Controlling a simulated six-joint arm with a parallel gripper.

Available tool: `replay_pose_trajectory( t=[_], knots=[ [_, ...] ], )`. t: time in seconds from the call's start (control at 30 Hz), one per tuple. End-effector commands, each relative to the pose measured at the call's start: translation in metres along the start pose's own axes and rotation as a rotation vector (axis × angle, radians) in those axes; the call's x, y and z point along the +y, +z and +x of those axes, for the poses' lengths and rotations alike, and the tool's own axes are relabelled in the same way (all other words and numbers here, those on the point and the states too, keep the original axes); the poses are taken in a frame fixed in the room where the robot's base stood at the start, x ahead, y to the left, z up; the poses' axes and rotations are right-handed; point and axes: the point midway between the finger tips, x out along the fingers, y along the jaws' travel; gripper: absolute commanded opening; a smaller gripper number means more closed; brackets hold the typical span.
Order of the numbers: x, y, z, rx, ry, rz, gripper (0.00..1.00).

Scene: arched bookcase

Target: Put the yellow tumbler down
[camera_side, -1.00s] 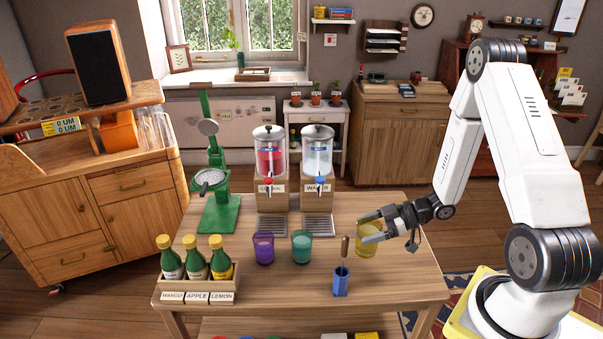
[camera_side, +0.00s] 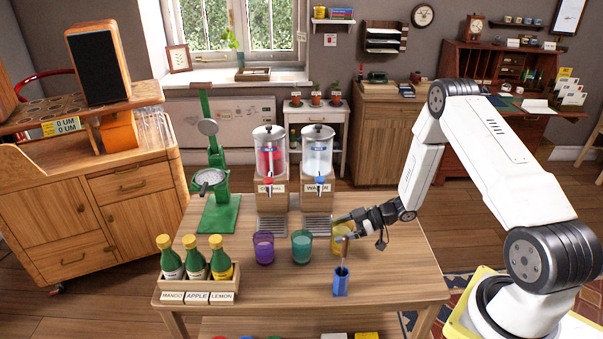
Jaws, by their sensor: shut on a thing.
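The yellow tumbler (camera_side: 340,243) is between the fingers of my gripper (camera_side: 345,225), which is shut on it. It is just right of the teal tumbler (camera_side: 302,247) and behind the blue holder (camera_side: 341,283) with a wooden-handled tool in it. The tool's handle partly covers the yellow tumbler, and my fingers cover part of its upper side. I cannot tell whether its base touches the table (camera_side: 400,270). A purple tumbler (camera_side: 263,248) stands left of the teal one.
Two drink dispensers (camera_side: 270,165) (camera_side: 318,165) with drip trays stand behind the tumblers. A green press (camera_side: 216,185) is at the back left. A crate of bottles (camera_side: 197,283) labelled mango, apple and lemon is at the front left. The table's right side is clear.

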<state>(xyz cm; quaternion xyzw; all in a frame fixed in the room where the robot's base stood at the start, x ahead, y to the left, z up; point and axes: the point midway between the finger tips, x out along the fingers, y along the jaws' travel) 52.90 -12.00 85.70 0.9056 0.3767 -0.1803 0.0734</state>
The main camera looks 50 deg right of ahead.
Motion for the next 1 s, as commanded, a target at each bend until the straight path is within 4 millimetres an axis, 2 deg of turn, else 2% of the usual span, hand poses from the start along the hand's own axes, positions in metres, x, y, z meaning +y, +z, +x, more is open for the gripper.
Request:
replay_pose_trajectory(
  t=[0.27, 0.6, 1.0],
  knots=[
    [0.004, 0.004, 0.005, 0.001, -0.001, -0.001, 0.04],
    [0.005, 0.03, 0.016, 0.0, 0.0, 0.0, 0.04],
    [0.004, 0.033, 0.017, 0.0, 0.0, 0.0, 0.04]
  ],
)
